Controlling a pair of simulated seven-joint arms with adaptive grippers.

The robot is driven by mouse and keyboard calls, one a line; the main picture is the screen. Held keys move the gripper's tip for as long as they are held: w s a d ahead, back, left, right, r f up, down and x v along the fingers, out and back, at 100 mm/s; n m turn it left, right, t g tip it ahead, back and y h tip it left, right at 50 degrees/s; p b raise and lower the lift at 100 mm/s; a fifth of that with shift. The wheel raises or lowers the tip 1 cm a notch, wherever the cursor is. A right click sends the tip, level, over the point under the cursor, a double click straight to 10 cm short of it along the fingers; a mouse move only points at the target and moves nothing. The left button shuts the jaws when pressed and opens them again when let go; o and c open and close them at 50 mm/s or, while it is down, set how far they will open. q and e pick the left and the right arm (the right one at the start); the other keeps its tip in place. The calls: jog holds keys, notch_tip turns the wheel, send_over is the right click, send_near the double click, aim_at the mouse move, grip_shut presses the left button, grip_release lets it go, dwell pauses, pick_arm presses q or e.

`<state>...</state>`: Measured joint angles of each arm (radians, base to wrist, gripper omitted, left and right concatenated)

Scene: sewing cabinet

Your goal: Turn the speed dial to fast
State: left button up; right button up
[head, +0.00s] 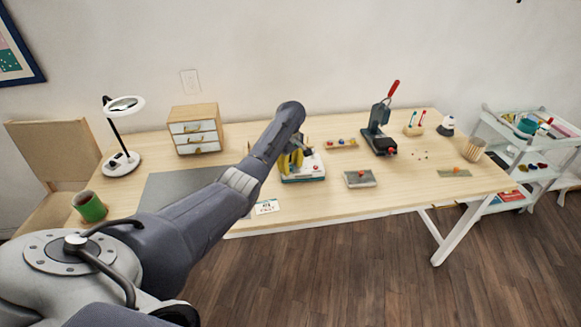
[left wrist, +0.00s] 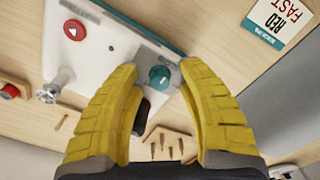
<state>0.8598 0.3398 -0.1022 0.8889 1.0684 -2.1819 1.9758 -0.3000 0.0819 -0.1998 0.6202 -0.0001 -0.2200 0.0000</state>
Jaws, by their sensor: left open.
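The speed dial (left wrist: 159,76) is a small teal knob on a grey plate on the white machine (left wrist: 108,48). The dial's pointer and markings are too small to read. A card (left wrist: 279,22) reads "RED" and "FAST"; it also lies at the table's front edge (head: 267,207). My right gripper is not in view.
A grey mat (head: 172,187) lies left of the machine. A press with a red handle (head: 380,130) and a grey tray (head: 360,179) stand to the right.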

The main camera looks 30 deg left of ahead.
pick_arm(q)
grip_shut()
jog(key=shift+m, duration=0.3)
jog(key=m, duration=0.3)
jog(key=shift+m, duration=0.4)
jog(key=m, duration=0.9)
jog(key=shift+m, duration=1.7)
